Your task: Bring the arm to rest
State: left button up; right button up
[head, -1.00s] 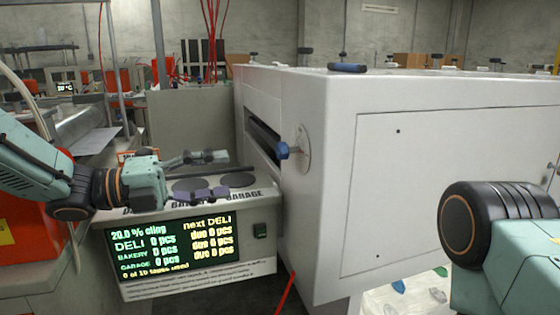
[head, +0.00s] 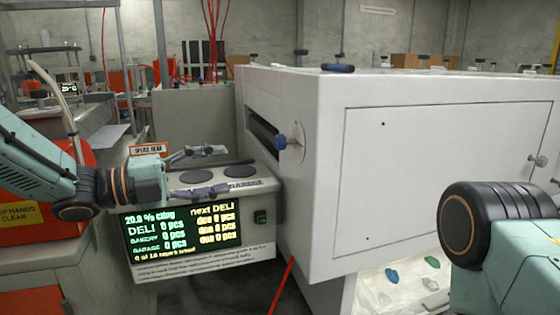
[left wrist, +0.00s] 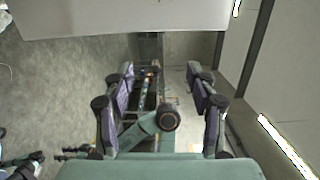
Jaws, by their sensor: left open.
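My left gripper (head: 222,170) is open and empty. In the head view its arm comes in from the left, and its spread fingers show in front of the counter unit (head: 205,262) with the lit text display (head: 182,230). I cannot tell how far they are from its top with the dark round pads (head: 238,170). In the left wrist view the two fingers of the gripper (left wrist: 165,80) stand apart with nothing between them. Part of my right arm shows at the right edge of the head view; its gripper is out of view.
An orange cabinet (head: 35,215) stands at the left. A red cable (head: 281,284) hangs below the machine.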

pick_arm(q)
jog(key=s+a+f+n+t+y, duration=0.15)
jog(key=f+n+y, duration=0.25)
jog(key=f+n, duration=0.4)
jog(key=a+f+n+t+y, duration=0.1)
jog(key=a+f+n+y, duration=0.2)
jog(key=f+n, duration=0.5)
jog(key=s+a+f+n+t+y, duration=0.15)
jog(key=f+n+y, duration=0.25)
jog(key=f+n, duration=0.4)
jog(key=s+a+f+n+g+y+p, duration=0.1)
jog(key=s+f+n+g, duration=0.1)
jog(key=s+f, duration=0.4)
jog(key=s+a+f+n+g+y+p, duration=0.1)
jog(key=s+f+g, duration=0.4)
jog(key=s, duration=1.2)
jog(key=s+a+f+n+g+y, duration=0.3)
jog(key=s+f, duration=0.4)
jog(key=s, duration=0.5)
jog(key=shift+f+n+g+p, duration=0.4)
jog(key=shift+n+g, duration=0.3)
jog(key=shift+n, duration=0.1)
jog(key=shift+d, duration=0.1)
jog(key=shift+c, duration=0.5)
